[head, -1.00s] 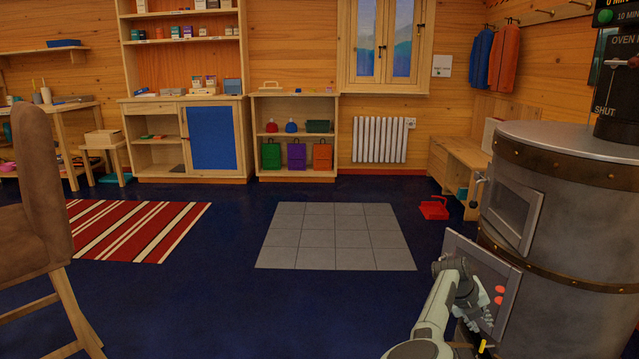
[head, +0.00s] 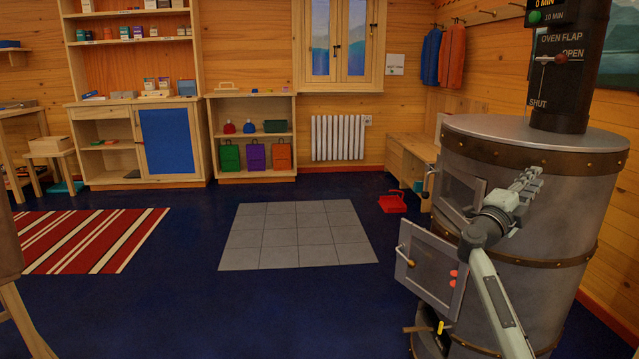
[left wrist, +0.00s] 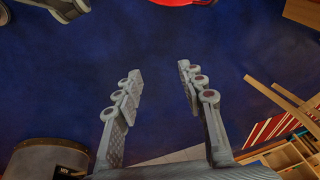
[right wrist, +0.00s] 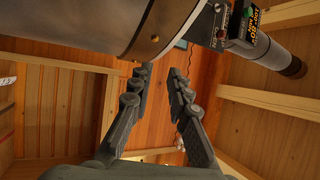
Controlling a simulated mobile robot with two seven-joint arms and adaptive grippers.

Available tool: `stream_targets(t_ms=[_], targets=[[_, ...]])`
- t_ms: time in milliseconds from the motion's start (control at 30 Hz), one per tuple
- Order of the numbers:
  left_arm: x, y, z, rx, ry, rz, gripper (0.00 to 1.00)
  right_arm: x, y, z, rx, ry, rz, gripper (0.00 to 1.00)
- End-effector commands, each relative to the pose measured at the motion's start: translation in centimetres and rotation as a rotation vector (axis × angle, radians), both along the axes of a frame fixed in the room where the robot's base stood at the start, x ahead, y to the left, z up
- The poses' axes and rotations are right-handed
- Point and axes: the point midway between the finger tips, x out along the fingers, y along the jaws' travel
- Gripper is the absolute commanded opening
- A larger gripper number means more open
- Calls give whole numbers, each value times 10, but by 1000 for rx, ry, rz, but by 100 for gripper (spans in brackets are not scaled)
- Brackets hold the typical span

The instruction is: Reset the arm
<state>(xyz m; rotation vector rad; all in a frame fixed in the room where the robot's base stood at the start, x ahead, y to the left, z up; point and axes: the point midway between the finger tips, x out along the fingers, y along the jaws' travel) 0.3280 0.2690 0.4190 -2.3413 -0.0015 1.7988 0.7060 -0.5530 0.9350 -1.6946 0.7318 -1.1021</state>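My right arm rises from the bottom in the head view, and my right gripper (head: 526,183) is raised in front of the grey metal stove (head: 560,230). In the right wrist view the right gripper (right wrist: 159,72) has its fingers apart with nothing between them, and the stove's riveted rim (right wrist: 150,38) shows close above. My left gripper (left wrist: 158,75) shows only in the left wrist view. Its fingers are wide apart and empty over the dark blue floor.
The stove's lower door (head: 428,268) stands open beside my right arm. A red dustpan-like item (head: 392,202) lies on the floor near the bench. Grey floor tiles (head: 298,235) and a striped rug (head: 85,240) lie ahead. The blue floor between them is clear.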

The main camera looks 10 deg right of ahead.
Motion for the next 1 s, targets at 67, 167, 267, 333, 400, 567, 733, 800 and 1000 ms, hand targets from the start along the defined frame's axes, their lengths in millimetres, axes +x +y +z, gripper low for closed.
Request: stream_targets(t_ms=[67,167,267,333,400,567,733,800,1000], targets=[[0,0,0,0,1,0,40,5,22,3,-93,34,48,17],[0,0,0,0,1,0,40,14,52,5,-195,70,114,17],[-1,0,0,0,1,0,40,34,78,21,-314,102,212,17],[-1,0,0,0,1,-1,40,48,100,27,-402,137,281,17],[-1,0,0,0,1,-1,40,61,122,28,-491,184,352,17],[-1,0,0,0,1,-1,40,94,182,12,-713,359,536,17],[-1,0,-1,0,1,-1,40,122,238,-66,-954,744,756,17],[-1,0,-1,0,1,-1,40,124,243,-111,-1017,955,823,17],[-1,0,0,0,1,-1,40,98,207,-210,-1026,1498,879,17]])
